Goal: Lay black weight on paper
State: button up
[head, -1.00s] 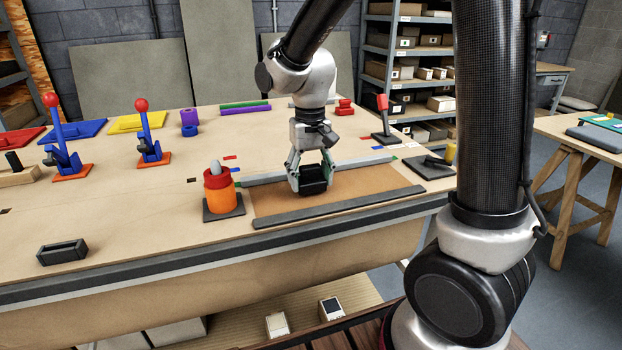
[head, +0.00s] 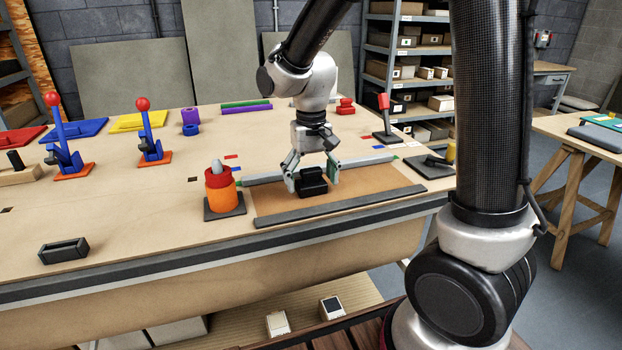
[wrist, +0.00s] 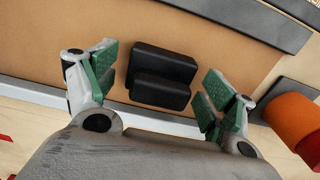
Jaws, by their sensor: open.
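The black weight (head: 312,184) is a dark block with a raised grip on top. It rests on the brown paper (head: 370,183), which lies between two grey bars on the workbench. My gripper (head: 311,180) is open around the weight, with one finger on each side. In the wrist view the weight (wrist: 160,78) sits between the two green-padded fingers (wrist: 160,92), with a visible gap on both sides. The paper (wrist: 230,50) shows around it.
An orange and red bottle (head: 220,190) stands on a dark base just left of the paper. A dark grey bar (head: 340,206) runs along the paper's front. Red-knobbed blue levers (head: 150,140) stand at the left. The front left bench is mostly clear, except for a small black holder (head: 63,250).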

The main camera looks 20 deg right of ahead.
aim_at(312, 169)
notch_tip(312, 169, up, 12)
jog(key=shift+r, duration=0.1)
jog(key=s+d+r+t, duration=0.1)
jog(key=s+d+t, duration=0.3)
jog(key=s+d, duration=1.1)
jog(key=s, duration=0.4)
dwell(0.5)
